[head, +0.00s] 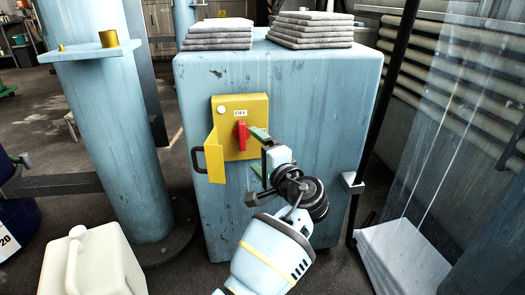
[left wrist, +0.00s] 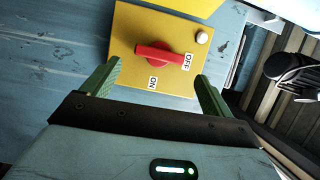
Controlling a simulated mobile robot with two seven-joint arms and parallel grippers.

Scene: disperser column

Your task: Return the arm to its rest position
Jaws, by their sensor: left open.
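My left gripper (head: 259,153) is open in front of the blue cabinet (head: 300,90), its green fingers spread and nothing between them. It also shows in the left wrist view (left wrist: 158,72). A yellow switch box (head: 256,108) with a red knob (head: 241,136) is on the cabinet front, just left of and beyond the fingers. In the left wrist view the red knob (left wrist: 160,54) points towards the OFF label (left wrist: 188,61); the fingers appear apart from it. My right gripper is not in view.
A yellow flap (head: 214,150) with a dark handle stands out at the box's left side. Folded grey cloths (head: 310,30) lie on the cabinet. A blue column (head: 120,140) stands left, a cream canister (head: 105,265) at lower left, and a clear panel (head: 440,110) at right.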

